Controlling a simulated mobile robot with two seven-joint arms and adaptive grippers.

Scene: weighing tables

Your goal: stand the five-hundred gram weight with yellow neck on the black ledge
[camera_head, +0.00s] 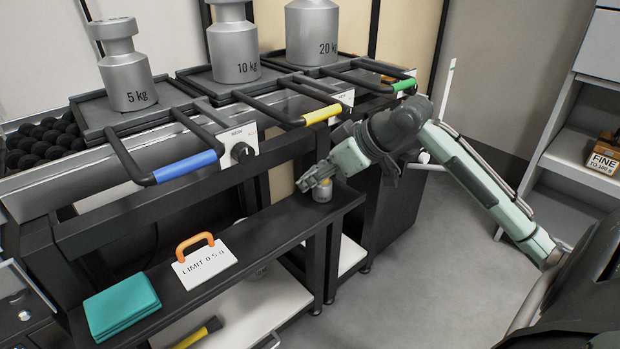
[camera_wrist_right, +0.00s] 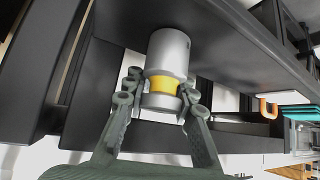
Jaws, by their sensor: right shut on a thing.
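The small silver weight with the yellow neck (camera_head: 323,190) is at the right end of the black ledge (camera_head: 270,235) in the head view. In the right wrist view the weight (camera_wrist_right: 169,55) shows its grey body and yellow neck, with its knob between my fingers. My right gripper (camera_head: 318,184) is shut on it around the knob and neck; its fingers also show in the right wrist view (camera_wrist_right: 160,97). The weight looks roughly upright over the ledge. I cannot tell whether its base touches the surface. My left gripper is not in view.
A white card reading "LIMIT 0.5 g" (camera_head: 205,265) with an orange handle and a teal folded cloth (camera_head: 121,305) occupy the ledge's left part. Behind stand 5 kg (camera_head: 128,80), 10 kg (camera_head: 234,50) and 20 kg (camera_head: 312,35) weights. Bare ledge lies between card and weight.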

